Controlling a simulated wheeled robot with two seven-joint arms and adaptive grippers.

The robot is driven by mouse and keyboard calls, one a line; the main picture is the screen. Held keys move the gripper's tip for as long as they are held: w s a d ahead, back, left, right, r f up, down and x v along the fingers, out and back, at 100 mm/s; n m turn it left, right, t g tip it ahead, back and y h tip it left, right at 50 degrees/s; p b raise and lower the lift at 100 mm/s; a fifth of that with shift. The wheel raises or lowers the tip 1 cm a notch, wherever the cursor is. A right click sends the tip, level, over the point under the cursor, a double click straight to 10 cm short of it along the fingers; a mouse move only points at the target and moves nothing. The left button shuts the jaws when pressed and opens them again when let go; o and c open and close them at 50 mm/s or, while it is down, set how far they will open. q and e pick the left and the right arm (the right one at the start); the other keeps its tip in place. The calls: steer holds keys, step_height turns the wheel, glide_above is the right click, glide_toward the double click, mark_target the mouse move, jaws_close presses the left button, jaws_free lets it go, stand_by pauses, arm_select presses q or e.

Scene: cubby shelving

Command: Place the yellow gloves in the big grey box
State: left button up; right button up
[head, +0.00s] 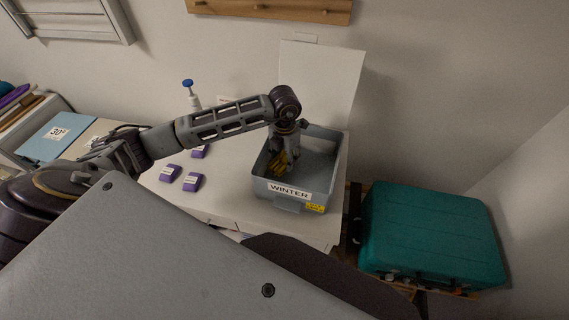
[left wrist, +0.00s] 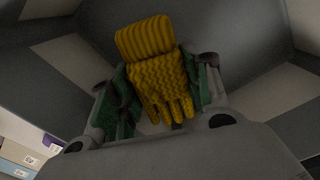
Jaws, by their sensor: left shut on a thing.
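The yellow gloves (head: 281,162) show as a small patch at my left gripper (head: 287,150), inside the left part of the big grey box (head: 264,188). The box has a "WINTER" label and stands open on the white surface. In the left wrist view the gloves (left wrist: 160,75) are knitted, with a ribbed cuff at the top. They are held between the two finger pads of my left gripper (left wrist: 160,100), which is shut on them. Grey box walls (left wrist: 210,30) surround them there. I cannot tell whether the gloves touch the box floor. My right gripper is not in view.
Several small purple items (head: 193,182) lie on the white surface left of the box. A white bottle with a blue top (head: 191,94) stands behind them. A teal case (head: 430,236) sits to the right. A wooden peg rail (head: 270,9) is on the wall.

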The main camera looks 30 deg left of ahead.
mark_target(285, 164)
arm_select(q)
steer(key=shift+f+p, duration=0.3)
steer(key=shift+f, duration=1.65)
steer(key=shift+f, duration=0.15)
steer(key=o, duration=1.1)
steer(key=shift+r, duration=0.2)
step_height(285, 164, up, 12)
steer(key=shift+b, duration=1.05)
